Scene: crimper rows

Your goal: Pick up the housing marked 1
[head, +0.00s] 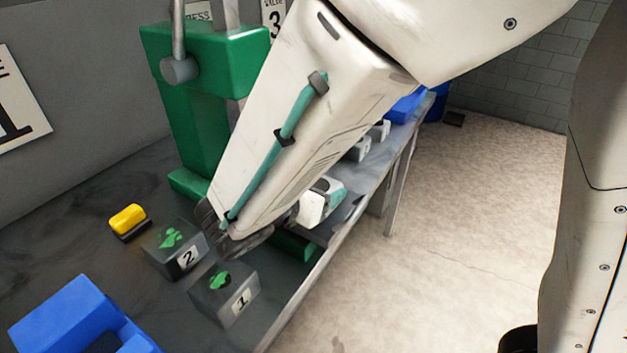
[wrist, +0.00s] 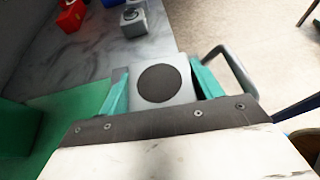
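A dark grey box with a white label 1 (head: 226,294) and a green shape on top stands on the dark table in the head view. A similar box marked 2 (head: 175,250) stands behind it. My gripper (wrist: 161,68) has its two teal fingers on either side of a pale block with a dark round disc (wrist: 162,84) in the wrist view. I see no number on this block, and I cannot tell whether the fingers press on it. In the head view my arm partly hides the gripper, which is beyond the box marked 1, close to the green press.
The green press (head: 199,90) stands behind my arm. A yellow block (head: 128,219) and a blue bin (head: 60,316) are on the left. A grey block (wrist: 133,20) and red block (wrist: 71,16) are ahead in the wrist view.

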